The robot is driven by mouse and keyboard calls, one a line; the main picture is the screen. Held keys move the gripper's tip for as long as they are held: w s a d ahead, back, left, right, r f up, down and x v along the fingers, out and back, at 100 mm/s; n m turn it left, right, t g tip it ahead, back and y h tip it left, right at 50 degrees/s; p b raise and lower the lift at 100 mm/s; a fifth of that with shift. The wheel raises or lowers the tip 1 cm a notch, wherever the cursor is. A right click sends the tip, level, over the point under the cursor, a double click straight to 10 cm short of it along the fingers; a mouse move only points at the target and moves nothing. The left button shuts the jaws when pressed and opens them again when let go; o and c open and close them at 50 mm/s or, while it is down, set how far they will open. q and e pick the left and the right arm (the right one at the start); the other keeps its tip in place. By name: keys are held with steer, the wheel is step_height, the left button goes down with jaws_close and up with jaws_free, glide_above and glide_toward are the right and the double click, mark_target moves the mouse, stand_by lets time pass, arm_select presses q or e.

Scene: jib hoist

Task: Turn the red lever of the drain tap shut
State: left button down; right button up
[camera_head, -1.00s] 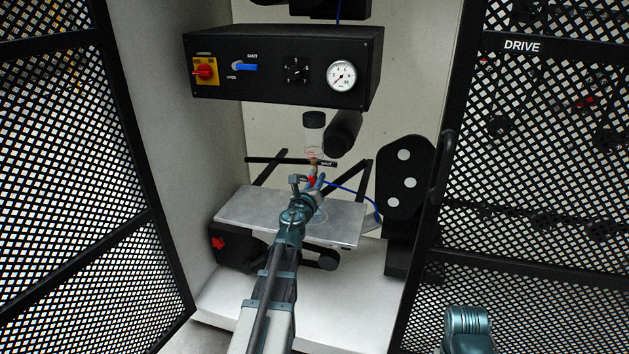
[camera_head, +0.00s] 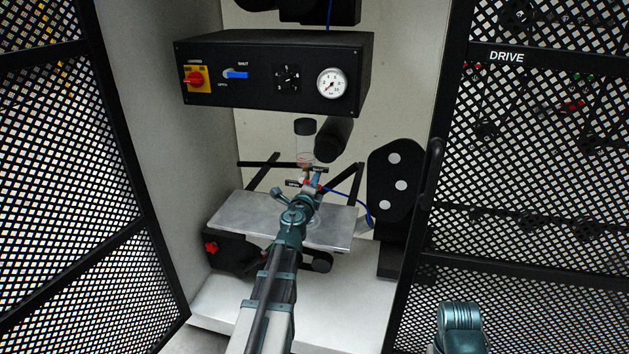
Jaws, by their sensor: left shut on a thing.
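The drain tap (camera_head: 304,175) sits under a clear bowl (camera_head: 304,152) with a dark cap, above the grey metal shelf. Its red lever shows only as a small red patch (camera_head: 320,185) at my left gripper's fingertips. My left gripper (camera_head: 312,183) reaches up from below and is shut on the red lever. The gripper hides most of the lever, so its exact angle is hard to tell. My right gripper is not in view; only a part of my right arm shows at the bottom right.
A black control box (camera_head: 275,72) with a red-and-yellow switch, blue lever and gauge (camera_head: 331,84) hangs above. A metal shelf (camera_head: 235,213) lies beneath the tap. A blue hose (camera_head: 352,200) runs right. Mesh doors (camera_head: 60,170) stand open on both sides.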

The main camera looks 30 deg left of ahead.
arm_select(q)
steer(key=shift+r+n+p, duration=0.2)
steer(key=shift+r+n, duration=0.05)
steer(key=shift+n, duration=0.45)
steer(key=shift+r+n+p, duration=0.15)
steer(key=shift+r+n, duration=0.05)
steer(key=shift+n, duration=0.5)
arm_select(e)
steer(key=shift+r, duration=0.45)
arm_select(q)
steer(key=c, duration=0.8)
jaws_free()
steer(key=shift+s+d, duration=0.1)
